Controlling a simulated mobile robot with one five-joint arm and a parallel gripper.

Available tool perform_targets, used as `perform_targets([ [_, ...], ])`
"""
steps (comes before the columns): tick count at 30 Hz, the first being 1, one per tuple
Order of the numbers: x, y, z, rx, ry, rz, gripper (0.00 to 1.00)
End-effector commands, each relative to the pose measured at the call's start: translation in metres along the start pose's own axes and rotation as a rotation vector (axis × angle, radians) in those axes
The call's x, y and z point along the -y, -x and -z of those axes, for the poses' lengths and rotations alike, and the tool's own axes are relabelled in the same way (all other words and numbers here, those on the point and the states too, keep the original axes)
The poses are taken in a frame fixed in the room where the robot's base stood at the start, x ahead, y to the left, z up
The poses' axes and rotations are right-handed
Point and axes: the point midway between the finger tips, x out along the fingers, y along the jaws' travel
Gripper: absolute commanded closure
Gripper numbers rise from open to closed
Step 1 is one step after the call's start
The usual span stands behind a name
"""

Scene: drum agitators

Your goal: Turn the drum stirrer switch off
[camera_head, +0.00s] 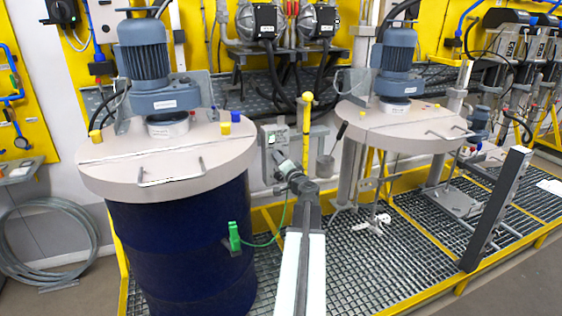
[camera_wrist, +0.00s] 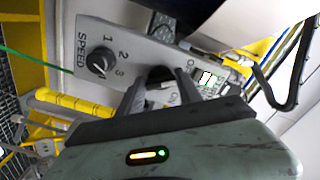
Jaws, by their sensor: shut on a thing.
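The grey control box (camera_head: 270,140) of the stirrer stands just right of the large blue drum (camera_head: 180,245) in the head view. In the wrist view its panel (camera_wrist: 128,50) fills the upper middle and looks tilted. It carries a black speed knob (camera_wrist: 98,61) marked 1, 2, 3 and a second black knob, the on/off switch (camera_wrist: 160,74), with ON and OFF lettering beside it. My gripper (camera_wrist: 160,88) has its two dark fingers on either side of the on/off switch and is shut on it. In the head view my gripper (camera_head: 287,168) is at the box front, and the switch is hidden.
A blue-grey motor (camera_head: 143,55) sits on the drum's beige lid (camera_head: 165,160). A green clamp (camera_head: 234,236) with a green cable hangs at the drum's side. A yellow pole (camera_head: 307,125) stands close behind my arm. A second stirrer lid (camera_head: 403,126) is to the right, over grating.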

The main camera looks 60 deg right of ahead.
Motion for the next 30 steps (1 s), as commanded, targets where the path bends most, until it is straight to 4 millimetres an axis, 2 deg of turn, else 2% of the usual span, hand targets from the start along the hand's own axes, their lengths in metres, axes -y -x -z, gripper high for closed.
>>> perform_targets([
  [9, -0.0015, 0.0011, -0.0011, 0.002, 0.117, -0.001, 0.99],
  [25, -0.0015, 0.0009, -0.0011, 0.002, 0.14, -0.001, 0.99],
  [26, -0.0015, 0.0009, -0.0011, 0.002, 0.14, -0.001, 0.53],
  [27, -0.0014, 0.0009, -0.001, 0.002, 0.139, -0.001, 0.42],
  [28, -0.0014, 0.0008, -0.001, 0.002, 0.139, -0.001, 0.36],
  [30, -0.0012, 0.0007, -0.0009, 0.002, 0.138, -0.001, 0.36],
])
